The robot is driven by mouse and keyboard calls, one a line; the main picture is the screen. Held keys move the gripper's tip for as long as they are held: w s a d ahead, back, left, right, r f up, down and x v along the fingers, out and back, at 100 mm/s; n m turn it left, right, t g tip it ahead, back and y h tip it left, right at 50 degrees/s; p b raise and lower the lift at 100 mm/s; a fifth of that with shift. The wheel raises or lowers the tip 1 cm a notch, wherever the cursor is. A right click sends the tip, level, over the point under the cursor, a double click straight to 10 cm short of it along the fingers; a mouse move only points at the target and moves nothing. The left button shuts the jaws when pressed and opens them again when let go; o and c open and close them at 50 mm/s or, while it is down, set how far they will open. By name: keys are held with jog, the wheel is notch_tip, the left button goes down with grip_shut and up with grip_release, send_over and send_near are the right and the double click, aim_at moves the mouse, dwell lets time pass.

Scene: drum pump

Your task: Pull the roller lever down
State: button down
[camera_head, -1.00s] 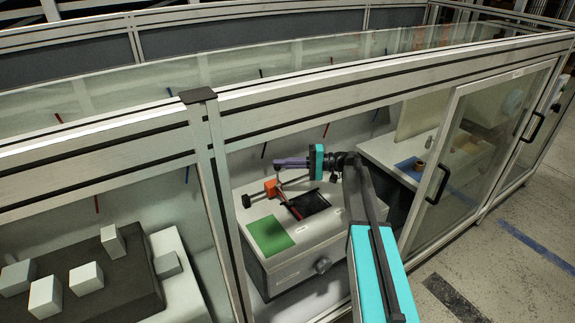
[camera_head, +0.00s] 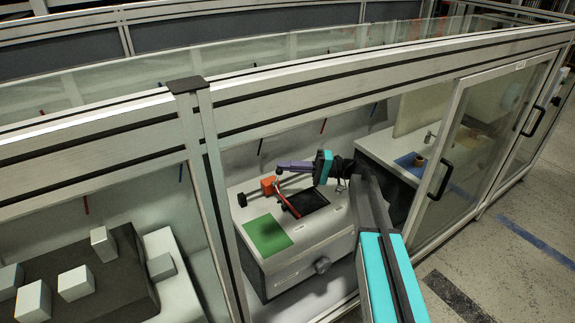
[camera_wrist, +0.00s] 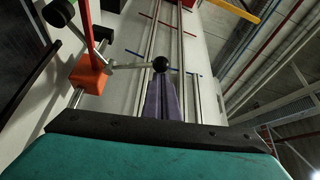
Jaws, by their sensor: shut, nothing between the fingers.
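The lever shows in the wrist view as a thin grey rod ending in a black ball knob (camera_wrist: 160,64). It runs out from an orange block (camera_wrist: 88,75), which is also in the head view (camera_head: 268,185). A red bar (camera_wrist: 88,22) also rises from the block. My gripper (camera_head: 279,164) reaches left over the white machine, with its purple fingers shut and empty. In the wrist view the fingertips (camera_wrist: 164,80) are right at the ball and overlap its lower edge. I cannot tell whether they touch. In the head view the ball is too small to make out clearly.
The white machine (camera_head: 300,262) has a green plate (camera_head: 267,235) and a dark opening (camera_head: 308,201) on top. The enclosure's top rail (camera_head: 390,76) and corner post (camera_head: 217,200) stand around my arm. White blocks (camera_head: 76,282) lie on a dark surface at left.

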jog(key=shift+s+a+f, duration=0.15)
jog(key=shift+s, duration=0.1)
dwell(0.3)
jog(key=shift+w, duration=0.1)
jog(key=w+a+r+p, duration=0.1)
jog(key=w+r, duration=0.1)
jog(key=w, duration=0.2)
jog(key=d+f, duration=0.2)
jog(key=d, duration=0.8)
jog(key=shift+f, duration=0.15)
jog(key=shift+s+p, duration=0.1)
jog(key=shift+p, duration=0.2)
